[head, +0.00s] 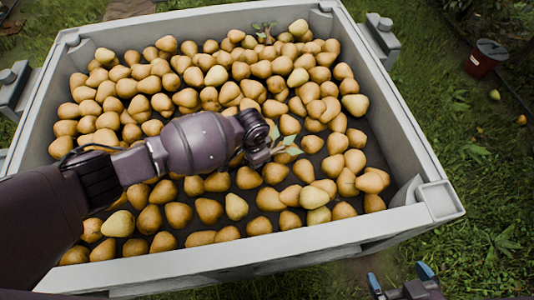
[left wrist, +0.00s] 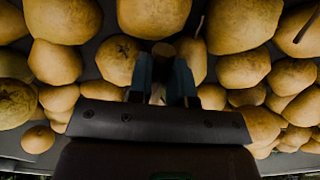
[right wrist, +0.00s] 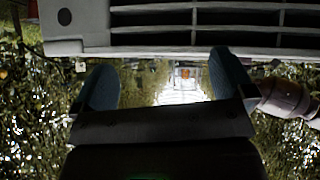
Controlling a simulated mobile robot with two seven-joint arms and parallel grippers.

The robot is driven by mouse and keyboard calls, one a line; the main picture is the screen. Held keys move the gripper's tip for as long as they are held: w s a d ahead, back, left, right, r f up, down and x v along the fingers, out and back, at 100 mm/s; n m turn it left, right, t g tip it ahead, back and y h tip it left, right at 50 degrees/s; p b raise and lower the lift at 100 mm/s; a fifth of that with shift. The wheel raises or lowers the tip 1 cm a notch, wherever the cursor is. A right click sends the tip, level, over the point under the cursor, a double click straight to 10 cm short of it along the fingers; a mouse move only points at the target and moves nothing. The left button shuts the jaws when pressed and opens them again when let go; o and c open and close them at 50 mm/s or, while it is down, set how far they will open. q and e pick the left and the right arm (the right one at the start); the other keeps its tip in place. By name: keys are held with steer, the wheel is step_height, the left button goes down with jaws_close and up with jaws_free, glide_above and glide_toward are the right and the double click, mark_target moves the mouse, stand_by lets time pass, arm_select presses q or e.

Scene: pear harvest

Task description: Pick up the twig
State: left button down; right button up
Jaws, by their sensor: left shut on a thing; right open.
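A leafy twig (head: 286,141) shows at the tip of my left gripper (head: 270,150), low over the pears in the bin. My left gripper is shut on it. In the left wrist view, the blue fingers (left wrist: 162,72) close around a brown stub (left wrist: 163,48), with pears close on all sides. Most of the twig is hidden there. My right gripper (head: 399,277) is open and empty outside the bin's near side. It also shows in the right wrist view (right wrist: 164,82), fingers wide apart.
The grey bin (head: 410,150) holds many pears (head: 209,210). A second leafy sprig (head: 264,30) lies at its far edge. A red bucket (head: 484,60) stands on the grass at the right, with fallen fruit nearby.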

arm_select(q)
steer(key=shift+r, duration=0.15)
steer(key=shift+r, duration=0.3)
steer(key=r+p, duration=0.2)
steer(key=r, duration=0.3)
steer(key=shift+w+r, duration=0.15)
steer(key=shift+w, duration=0.05)
step_height(320, 180, up, 14)
steer(key=p, duration=0.4)
steer(key=shift+s+p, duration=0.25)
steer(key=shift+p, duration=0.15)
arm_select(e)
steer(key=r, duration=0.1)
steer(key=r+m, duration=0.1)
steer(key=r, duration=0.1)
steer(key=shift+s+d+r, duration=0.3)
steer(key=shift+s, duration=0.05)
